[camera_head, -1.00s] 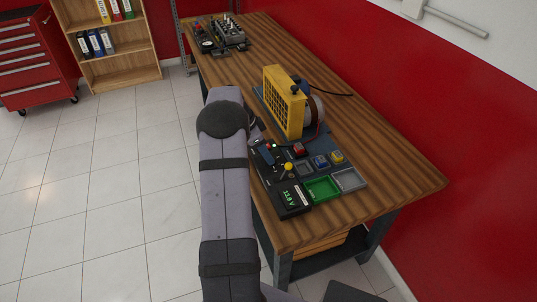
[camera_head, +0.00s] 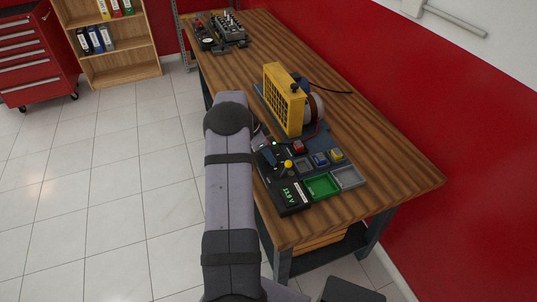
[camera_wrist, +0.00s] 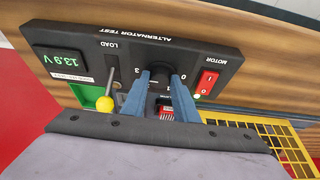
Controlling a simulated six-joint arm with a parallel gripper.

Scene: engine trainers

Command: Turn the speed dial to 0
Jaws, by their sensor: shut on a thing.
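The black test panel marked ALTERNATOR TEST (camera_wrist: 218,51) fills the middle of the wrist view, upside down. Its black speed dial (camera_wrist: 160,73) sits in the panel's middle, with a 0 on its right and a 3 on its left in that view. My gripper (camera_wrist: 161,80) is shut on the dial, one blue finger on each side. The fingers hide much of the dial, and I cannot tell where its pointer stands. In the head view, the panel (camera_head: 268,175) lies at the bench's near left edge and my arm hides the gripper.
Close by on the panel are the yellow-knobbed load lever (camera_wrist: 105,103), the red motor switch (camera_wrist: 206,82) and a display (camera_wrist: 58,60) reading 13.9 V. A yellow guard (camera_head: 284,100) stands behind it. Green (camera_head: 322,187) and grey (camera_head: 348,178) trays lie to the right.

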